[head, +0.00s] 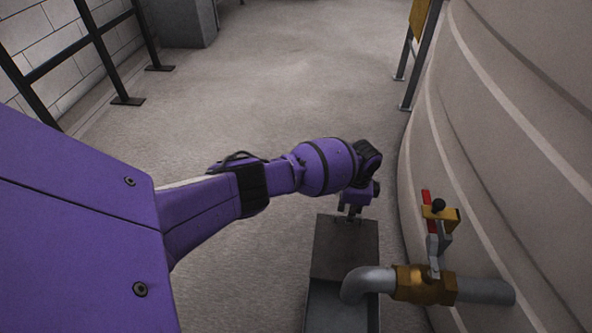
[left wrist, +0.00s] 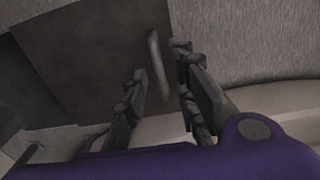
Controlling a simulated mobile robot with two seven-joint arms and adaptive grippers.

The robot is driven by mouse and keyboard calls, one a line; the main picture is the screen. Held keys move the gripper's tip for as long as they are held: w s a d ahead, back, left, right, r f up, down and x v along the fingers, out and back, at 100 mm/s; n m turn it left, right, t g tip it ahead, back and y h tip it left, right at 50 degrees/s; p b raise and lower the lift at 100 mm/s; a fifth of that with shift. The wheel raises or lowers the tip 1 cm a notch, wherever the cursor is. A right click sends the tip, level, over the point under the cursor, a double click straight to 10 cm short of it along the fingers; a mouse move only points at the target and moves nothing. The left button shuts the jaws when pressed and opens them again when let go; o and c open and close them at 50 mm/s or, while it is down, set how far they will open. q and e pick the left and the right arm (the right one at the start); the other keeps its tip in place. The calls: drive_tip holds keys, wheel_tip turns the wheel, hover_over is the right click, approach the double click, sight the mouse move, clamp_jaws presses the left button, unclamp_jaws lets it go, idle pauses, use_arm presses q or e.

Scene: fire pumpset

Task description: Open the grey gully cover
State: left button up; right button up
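The grey gully cover (head: 343,250) is a flat dark plate over the far part of a rectangular gully (head: 325,310) on the floor. Its near part shows as a dark recess. In the left wrist view the cover (left wrist: 95,50) fills the upper left, with a slim bar handle (left wrist: 157,60) near its edge. My left gripper (head: 351,211) is at the far end of the cover, pointing down. In the left wrist view its fingers (left wrist: 163,72) are apart, one on each side of the handle; contact cannot be told. My right gripper is not in view.
A grey pipe (head: 370,281) with a brass valve (head: 424,285) and red lever (head: 427,197) comes from the big pale tank (head: 500,170) and bends down over the gully's near part. The floor (head: 270,90) beyond is clear. A dark rail frame (head: 100,45) stands at the left.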

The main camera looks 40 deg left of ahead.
use_arm(q)
drive_tip(key=shift+w+r, duration=0.1)
wheel_tip(320, 180, up, 12)
idle(0.5)
idle(0.4)
